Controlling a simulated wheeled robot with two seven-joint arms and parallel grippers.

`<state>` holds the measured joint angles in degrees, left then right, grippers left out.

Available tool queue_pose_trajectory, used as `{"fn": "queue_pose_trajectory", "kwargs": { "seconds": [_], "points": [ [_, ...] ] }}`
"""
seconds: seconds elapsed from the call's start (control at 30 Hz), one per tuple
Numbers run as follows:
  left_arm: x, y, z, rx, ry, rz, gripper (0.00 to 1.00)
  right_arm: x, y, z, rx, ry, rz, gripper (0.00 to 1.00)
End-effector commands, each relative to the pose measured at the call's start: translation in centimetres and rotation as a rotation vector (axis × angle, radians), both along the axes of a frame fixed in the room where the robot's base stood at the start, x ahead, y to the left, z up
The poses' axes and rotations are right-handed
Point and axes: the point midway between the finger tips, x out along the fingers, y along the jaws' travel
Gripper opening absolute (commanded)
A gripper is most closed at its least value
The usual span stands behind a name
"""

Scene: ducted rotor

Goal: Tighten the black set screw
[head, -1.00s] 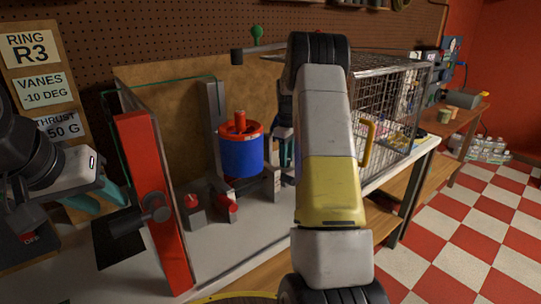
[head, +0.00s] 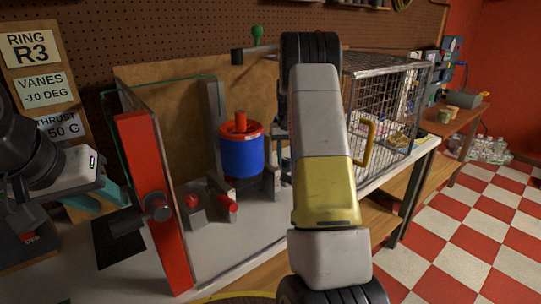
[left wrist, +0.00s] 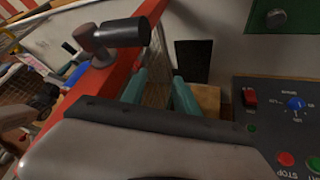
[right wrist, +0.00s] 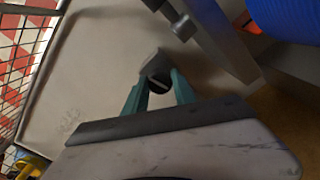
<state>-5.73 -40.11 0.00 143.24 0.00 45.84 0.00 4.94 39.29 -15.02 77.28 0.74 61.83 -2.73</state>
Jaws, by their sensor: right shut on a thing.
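The black set screw (right wrist: 158,76) shows in the right wrist view as a dark round slotted piece in a grey block. My right gripper (right wrist: 156,88) has its teal fingers closed around it. In the head view, my own right arm hides that gripper and the screw. The rotor rig has a blue duct (head: 242,155) with a red top; its blue side also shows in the right wrist view (right wrist: 290,18). My left gripper (left wrist: 160,94) has its teal fingers apart, with nothing seen gripped, beside the red post (head: 155,200) at the left.
A dark clamp knob (head: 155,212) sticks out from the red post, near my left gripper. Red-topped grey blocks (head: 194,214) stand before the duct. A wire cage (head: 385,110) stands to the right. A control box (left wrist: 285,120) with buttons is close to my left gripper.

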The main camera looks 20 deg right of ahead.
Motion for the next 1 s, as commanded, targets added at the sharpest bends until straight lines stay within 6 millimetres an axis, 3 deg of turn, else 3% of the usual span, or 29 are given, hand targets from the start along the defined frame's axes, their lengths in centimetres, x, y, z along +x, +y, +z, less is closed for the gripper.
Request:
{"fn": "queue_pose_trajectory", "kwargs": {
  "seconds": [0.4,0.97,1.0],
  "points": [
    [0.00,0.00,0.00,0.000,0.000,0.000,0.36,0.13,0.01,0.14,-0.001,-0.005,-0.192,0.00],
    [0.00,0.00,0.00,0.000,0.000,0.000,0.36,0.14,0.00,0.16,0.000,-0.005,-0.222,0.00],
    [0.00,0.00,0.00,0.000,0.000,0.000,0.36,0.13,0.00,0.16,0.000,-0.005,-0.222,0.37]
  ]
}}
